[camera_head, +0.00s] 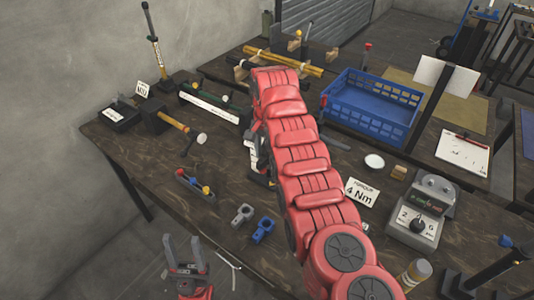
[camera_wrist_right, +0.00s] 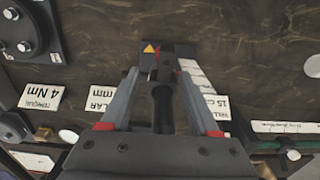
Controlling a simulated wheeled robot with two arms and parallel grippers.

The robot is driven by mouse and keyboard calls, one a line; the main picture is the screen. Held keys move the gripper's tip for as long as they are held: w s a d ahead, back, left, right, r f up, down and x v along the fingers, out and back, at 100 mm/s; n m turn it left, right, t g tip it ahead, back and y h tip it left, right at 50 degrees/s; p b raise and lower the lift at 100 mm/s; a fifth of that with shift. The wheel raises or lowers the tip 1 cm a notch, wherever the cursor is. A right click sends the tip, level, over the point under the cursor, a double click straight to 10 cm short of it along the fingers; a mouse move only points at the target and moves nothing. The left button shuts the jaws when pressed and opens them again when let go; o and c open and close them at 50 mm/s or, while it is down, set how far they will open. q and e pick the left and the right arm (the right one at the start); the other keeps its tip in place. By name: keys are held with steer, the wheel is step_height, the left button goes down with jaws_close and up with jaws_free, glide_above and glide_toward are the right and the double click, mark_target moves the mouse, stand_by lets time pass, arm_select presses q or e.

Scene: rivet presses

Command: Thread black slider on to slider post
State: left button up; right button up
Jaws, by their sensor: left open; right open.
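My right gripper (camera_wrist_right: 158,98) is open in the right wrist view, its fingers on either side of a dark upright part (camera_wrist_right: 163,105). I cannot tell whether they touch it, or whether it is the black slider. Its base (camera_wrist_right: 167,52) bears a yellow warning triangle. In the head view my red right arm hides most of this spot. A tall thin post (camera_head: 155,50) with a yellow-black band stands at the table's back left; it may be the slider post. My left gripper (camera_head: 185,250) is open and empty, low in front of the table.
A grey clamp (camera_head: 243,214) and a blue clamp (camera_head: 263,230) lie near the front edge. A blue crate (camera_head: 372,105) stands right of my arm. A torque box (camera_head: 420,212) and a 4 Nm card (camera_head: 361,192) are at right.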

mark_target(265, 156)
steer(key=shift+w+a+r, duration=0.15)
steer(key=shift+a, duration=0.1)
steer(key=shift+r, duration=0.2)
step_height(265, 156, up, 6)
steer(key=shift+f+b, duration=0.2)
steer(key=shift+b, duration=0.4)
step_height(265, 156, up, 11)
steer(key=p, duration=1)
steer(key=shift+d, duration=0.2)
steer(key=shift+r, duration=0.1)
